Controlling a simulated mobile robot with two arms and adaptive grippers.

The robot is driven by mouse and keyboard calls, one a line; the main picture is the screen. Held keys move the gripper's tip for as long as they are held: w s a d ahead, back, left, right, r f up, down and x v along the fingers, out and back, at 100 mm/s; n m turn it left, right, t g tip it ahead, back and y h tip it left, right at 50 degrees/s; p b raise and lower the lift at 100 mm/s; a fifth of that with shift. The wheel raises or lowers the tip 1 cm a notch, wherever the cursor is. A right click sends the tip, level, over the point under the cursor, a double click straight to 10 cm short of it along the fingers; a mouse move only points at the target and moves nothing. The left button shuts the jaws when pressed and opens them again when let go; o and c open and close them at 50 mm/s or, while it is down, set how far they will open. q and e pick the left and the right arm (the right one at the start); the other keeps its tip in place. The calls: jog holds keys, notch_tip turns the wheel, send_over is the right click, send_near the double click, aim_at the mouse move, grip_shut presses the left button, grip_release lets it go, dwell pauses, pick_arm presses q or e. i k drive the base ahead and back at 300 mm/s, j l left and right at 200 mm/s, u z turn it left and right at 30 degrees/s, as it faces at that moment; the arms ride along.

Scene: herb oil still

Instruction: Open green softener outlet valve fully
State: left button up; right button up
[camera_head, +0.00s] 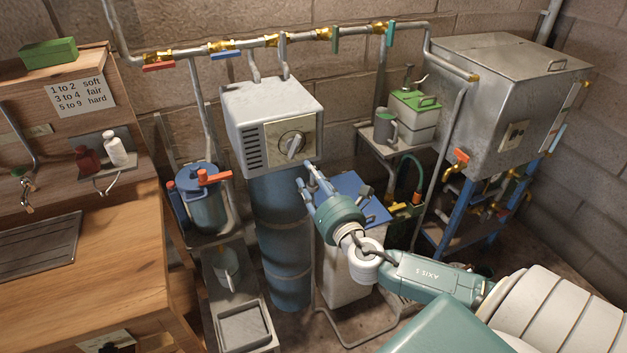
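A valve with a dark green lever (335,40) sits on the overhead pipe. Its lever hangs down, across the pipe. To its right, another valve has a teal lever (390,34) that also stands across the pipe. My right gripper (304,173) reaches in from the lower right, well below the pipe, in front of the lower edge of the grey control box. Its two fingers point up and left and look apart, with nothing between them. It touches neither valve lever. My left gripper is not in view.
The pipe also carries valves with a red lever (159,67) and a blue lever (227,55), both along the pipe. The grey control box (272,110) tops a blue cylinder (280,220). A steel tank (500,100) stands right. A wooden bench (100,270) stands left.

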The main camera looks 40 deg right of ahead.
aim_at(334, 38)
jog(key=z, duration=1.3)
